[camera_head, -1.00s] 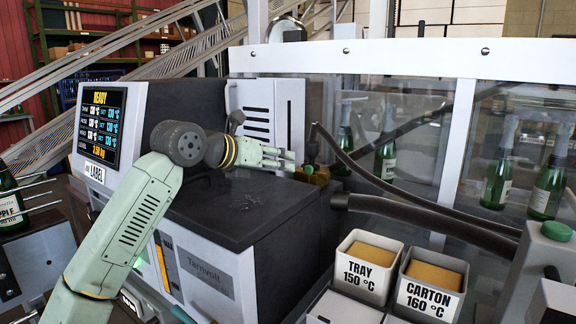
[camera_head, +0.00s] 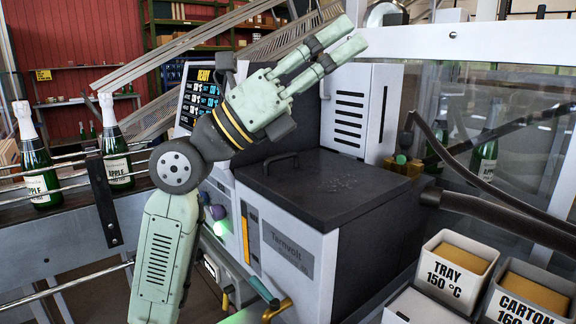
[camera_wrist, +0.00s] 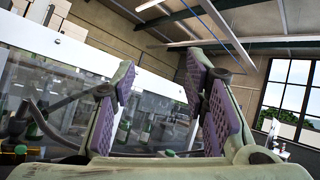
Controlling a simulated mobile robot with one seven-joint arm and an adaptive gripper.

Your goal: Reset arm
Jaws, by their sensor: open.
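My gripper (camera_head: 338,46) is raised in front of the machine, pointing up and to the right in the head view. Its fingers are apart with nothing between them. In the wrist view my gripper (camera_wrist: 165,100) shows two purple-padded fingers spread wide, with the ceiling and far wall beyond. Below it stands the white and dark grey glue machine (camera_head: 320,190) with a closed lid and a handle. Its display (camera_head: 200,98) is partly covered by my arm.
The tray bin (camera_head: 458,268) and carton bin (camera_head: 525,300) sit at the lower right. Dark hoses (camera_head: 490,212) run right from the machine. A clear guard (camera_head: 540,150) stands behind. Green bottles (camera_head: 115,150) stand on the conveyor at left.

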